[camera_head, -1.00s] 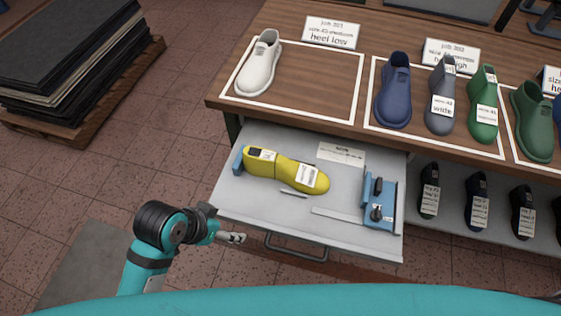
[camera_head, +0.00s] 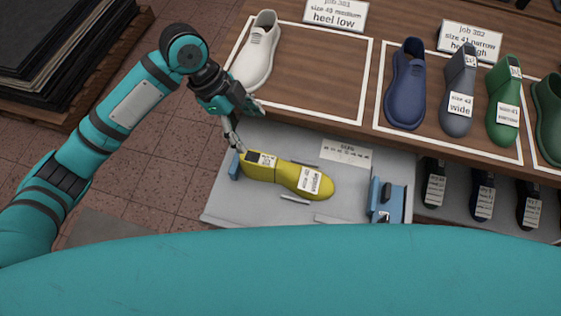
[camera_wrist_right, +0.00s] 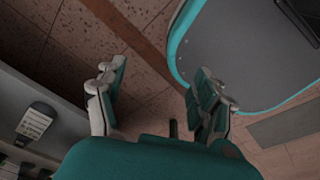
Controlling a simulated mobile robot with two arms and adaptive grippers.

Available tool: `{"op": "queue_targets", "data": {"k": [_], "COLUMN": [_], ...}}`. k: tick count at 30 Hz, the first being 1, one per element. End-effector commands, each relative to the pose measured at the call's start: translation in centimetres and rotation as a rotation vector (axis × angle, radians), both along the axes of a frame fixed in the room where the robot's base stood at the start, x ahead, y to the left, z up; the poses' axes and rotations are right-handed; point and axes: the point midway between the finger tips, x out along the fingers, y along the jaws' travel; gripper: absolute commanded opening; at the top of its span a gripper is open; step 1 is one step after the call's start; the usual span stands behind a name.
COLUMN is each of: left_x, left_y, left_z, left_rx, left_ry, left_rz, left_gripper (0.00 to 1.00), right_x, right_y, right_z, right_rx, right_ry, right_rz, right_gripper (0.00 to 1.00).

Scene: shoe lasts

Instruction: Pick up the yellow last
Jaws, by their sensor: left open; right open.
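The yellow last (camera_head: 288,176) lies on its side on the grey drawer surface (camera_head: 250,210), its heel end to the left and its toe to the right, with white labels on it. My left gripper (camera_head: 240,128) hangs from above, just over and behind the heel end of the last, fingers pointing down. It is open and holds nothing; whether a fingertip touches the last I cannot tell. My right gripper (camera_wrist_right: 155,105) shows in the right wrist view, open and empty, over the tiled floor.
A white shoe (camera_head: 256,52), a navy shoe (camera_head: 405,85), a grey last (camera_head: 458,90) and a green last (camera_head: 504,100) stand on the wooden bench (camera_head: 310,65) behind.

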Motion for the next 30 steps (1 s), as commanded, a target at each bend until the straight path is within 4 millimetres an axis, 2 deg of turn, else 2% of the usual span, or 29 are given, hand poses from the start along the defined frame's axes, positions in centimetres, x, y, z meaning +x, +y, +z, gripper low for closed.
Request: {"op": "queue_targets", "data": {"k": [6,10,15,21,23,30], "left_x": [-0.7,-1.0,-1.3,-1.5,-1.6,-2.0], "left_y": [-1.7,-2.7,-3.8,-4.3,-4.5,-5.7], "left_z": [-4.0,-6.6,-9.3,-10.6,-11.0,-14.3], "left_rx": [0.000,-0.001,-0.001,-0.002,-0.001,0.000], "left_ry": [0.006,0.005,0.003,0.000,0.002,0.002], "left_rz": [-0.001,0.000,0.001,0.001,0.001,0.002], "left_gripper": [0.77,0.77,0.77,0.77,0.77,0.77], "right_x": [-2.9,-3.9,-3.2,-1.6,-1.5,-1.7], "right_y": [0.0,0.0,0.1,0.6,0.7,0.7], "right_z": [0.8,1.3,1.7,2.0,2.3,3.4], "right_rx": [-0.002,-0.002,0.000,0.007,0.008,0.008], "right_ry": [0.041,0.056,0.046,0.021,0.018,0.022], "right_rz": [0.002,0.003,0.003,0.003,0.002,0.002], "right_gripper": [0.69,0.69,0.69,0.69,0.69,0.69]}}
